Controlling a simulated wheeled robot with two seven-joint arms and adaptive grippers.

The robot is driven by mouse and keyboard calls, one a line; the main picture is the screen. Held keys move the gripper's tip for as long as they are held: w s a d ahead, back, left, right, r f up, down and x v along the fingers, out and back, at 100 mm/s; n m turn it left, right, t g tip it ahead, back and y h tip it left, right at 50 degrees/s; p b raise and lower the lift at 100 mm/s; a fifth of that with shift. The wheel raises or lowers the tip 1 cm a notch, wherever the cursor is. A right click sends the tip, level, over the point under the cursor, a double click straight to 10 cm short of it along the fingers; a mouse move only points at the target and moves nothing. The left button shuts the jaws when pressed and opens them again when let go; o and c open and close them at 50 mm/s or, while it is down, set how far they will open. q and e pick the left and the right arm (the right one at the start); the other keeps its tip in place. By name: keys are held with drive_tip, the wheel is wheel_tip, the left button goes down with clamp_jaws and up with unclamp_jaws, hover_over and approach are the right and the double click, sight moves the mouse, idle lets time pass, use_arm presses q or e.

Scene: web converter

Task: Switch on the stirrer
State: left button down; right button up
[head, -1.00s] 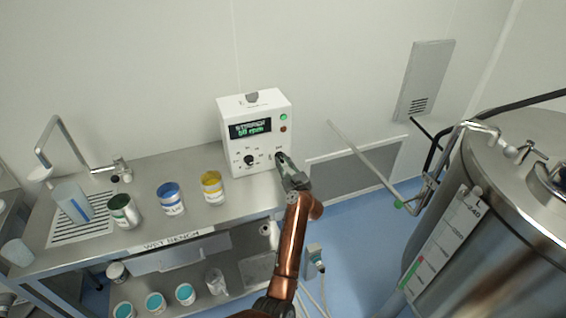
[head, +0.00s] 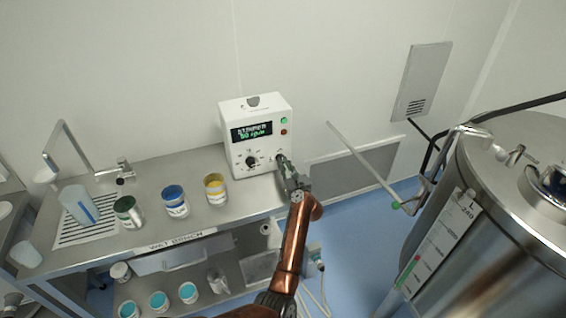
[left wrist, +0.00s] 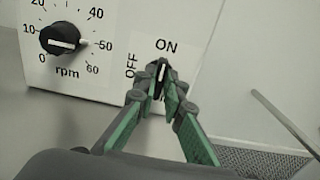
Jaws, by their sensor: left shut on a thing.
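The white stirrer control box (head: 237,160) stands on the wet bench against the wall. Its display (head: 251,131) is lit and seems to read about 50 rpm, with a green lamp (head: 284,121) and a dull red one below. My left gripper (head: 281,160) is at the lower right of its front panel. In the left wrist view its fingertips (left wrist: 163,82) are shut on a small black switch knob (left wrist: 162,70). The knob's white line points roughly up, towards ON; OFF is at its left. The speed dial (left wrist: 62,40) points near 50. My right gripper is not in view.
Paint cans, green (head: 127,211), blue (head: 174,201) and yellow (head: 215,188), stand on the bench (head: 150,171) left of the box, with a jug (head: 77,206) by the tap. A large steel tank (head: 480,270) is at the right. Blue floor shows between.

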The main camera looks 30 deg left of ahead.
use_arm(q)
drive_tip(key=shift+f, duration=0.1)
drive_tip(key=c, duration=2)
unclamp_jaws()
drive_tip(key=shift+d, duration=0.1)
drive_tip(key=v, duration=0.7)
drive_tip(key=shift+s+d, duration=0.15)
drive_tip(key=shift+s, duration=0.05)
